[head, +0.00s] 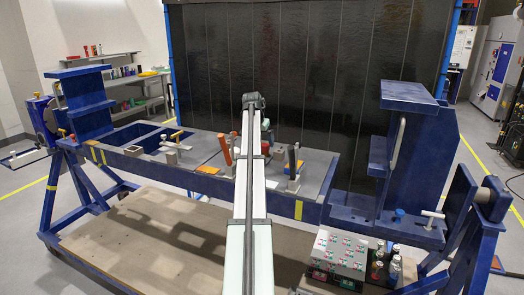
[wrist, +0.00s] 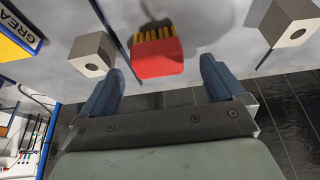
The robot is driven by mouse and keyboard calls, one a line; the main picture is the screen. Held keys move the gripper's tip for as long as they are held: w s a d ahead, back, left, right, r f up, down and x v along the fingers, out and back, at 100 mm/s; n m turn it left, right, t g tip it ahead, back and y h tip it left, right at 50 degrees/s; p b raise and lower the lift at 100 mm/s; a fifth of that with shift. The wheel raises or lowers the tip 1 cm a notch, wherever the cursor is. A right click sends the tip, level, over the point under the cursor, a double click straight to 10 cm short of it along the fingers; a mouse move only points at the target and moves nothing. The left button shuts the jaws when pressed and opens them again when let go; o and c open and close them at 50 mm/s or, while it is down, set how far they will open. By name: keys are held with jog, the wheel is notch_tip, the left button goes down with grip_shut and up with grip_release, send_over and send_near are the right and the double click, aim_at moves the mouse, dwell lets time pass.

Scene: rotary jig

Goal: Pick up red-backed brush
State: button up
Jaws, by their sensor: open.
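The red-backed brush (wrist: 157,62) shows in the upper middle of the wrist view, with its red back toward the lower side and a row of yellow-brown bristles above it. My gripper (wrist: 159,74) is open, with its two blue fingers apart and nothing held between them. The brush appears in line with the gap, just beyond the fingertips; the distance to it is hard to judge. In the head view my arm hides the gripper. A small orange-red item on the blue jig there may be the brush, but I cannot tell.
In the wrist view, grey blocks with holes stand to the left (wrist: 92,55) and right (wrist: 290,24) of the brush. A yellow and blue lettered box (wrist: 18,42) is at upper left. In the head view, upright orange clamps (head: 225,150) stand on the blue jig frame (head: 160,170).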

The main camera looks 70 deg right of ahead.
jog(key=shift+x, duration=2.4)
jog(key=shift+s+a, duration=0.1)
jog(key=shift+c, duration=0.4)
jog(key=c, duration=1.1)
jog(key=shift+r, duration=5.05)
